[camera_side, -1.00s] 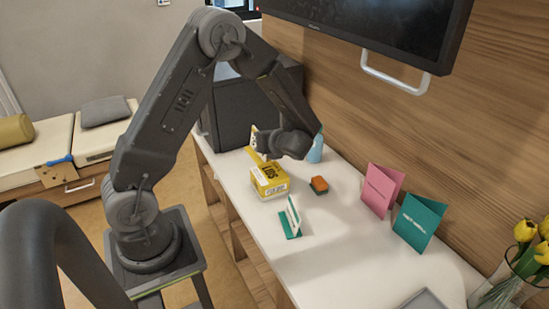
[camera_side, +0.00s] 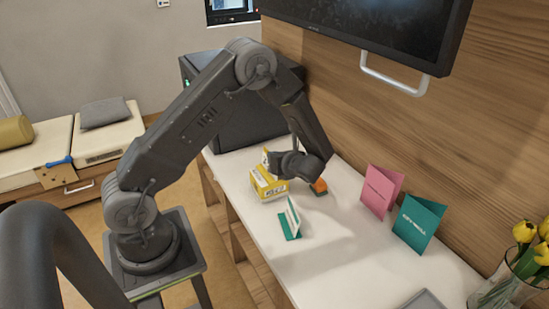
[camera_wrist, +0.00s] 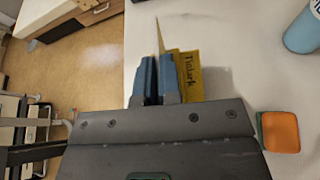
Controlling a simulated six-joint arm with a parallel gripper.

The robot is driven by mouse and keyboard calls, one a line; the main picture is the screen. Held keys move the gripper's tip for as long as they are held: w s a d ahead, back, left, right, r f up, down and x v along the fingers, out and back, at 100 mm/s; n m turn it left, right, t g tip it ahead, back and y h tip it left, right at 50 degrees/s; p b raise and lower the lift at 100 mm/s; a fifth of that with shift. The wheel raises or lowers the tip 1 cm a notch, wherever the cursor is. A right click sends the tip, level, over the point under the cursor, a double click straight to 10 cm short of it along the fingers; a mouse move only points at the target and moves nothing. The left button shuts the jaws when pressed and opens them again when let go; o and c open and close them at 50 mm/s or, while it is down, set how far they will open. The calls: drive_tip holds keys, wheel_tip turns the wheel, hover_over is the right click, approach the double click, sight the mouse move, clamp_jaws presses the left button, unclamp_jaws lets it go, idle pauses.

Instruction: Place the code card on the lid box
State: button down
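The yellow lid box (camera_side: 270,190) with a white label sits on the white bedside top. It also shows in the wrist view (camera_wrist: 190,62), partly hidden behind the fingers. My gripper (camera_wrist: 156,62) is shut on a thin yellow-and-white card, which I take as the code card (camera_wrist: 160,38); it appears nearly edge-on there. In the side view the card (camera_side: 266,159) is upright at the box's top. I cannot tell whether it touches the box. My gripper's fingers are largely hidden in the side view.
A green-and-white stand (camera_side: 291,221) is in front of the box. An orange-and-green block (camera_side: 319,187) lies to its right. Pink (camera_side: 380,190) and teal (camera_side: 419,222) folded cards stand by the wall. A blue cup (camera_wrist: 304,30) shows in the wrist view.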

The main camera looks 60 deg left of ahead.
drive_tip(key=c, duration=1.3)
unclamp_jaws()
drive_tip(key=s+v, duration=0.1)
drive_tip(key=v, duration=1)
drive_tip(key=shift+s+d+r+n+t+h, duration=1.1)
drive_tip(key=shift+s+d+r+n+h, duration=0.9)
drive_tip(key=shift+s+r+n, duration=1.15)
drive_tip(key=shift+s+d+r+n+t+h, duration=1.1)
drive_tip(key=shift+s+d+r+n+h, duration=0.4)
drive_tip(key=shift+s+r+n+h, duration=1.55)
drive_tip(key=shift+s+d+r+n+t+h, duration=1.1)
drive_tip(key=shift+s+d+r+n+h, duration=0.65)
drive_tip(key=shift+s+r+n, duration=1.45)
drive_tip(key=shift+w+f+n, duration=0.3)
drive_tip(key=shift+w, duration=0.15)
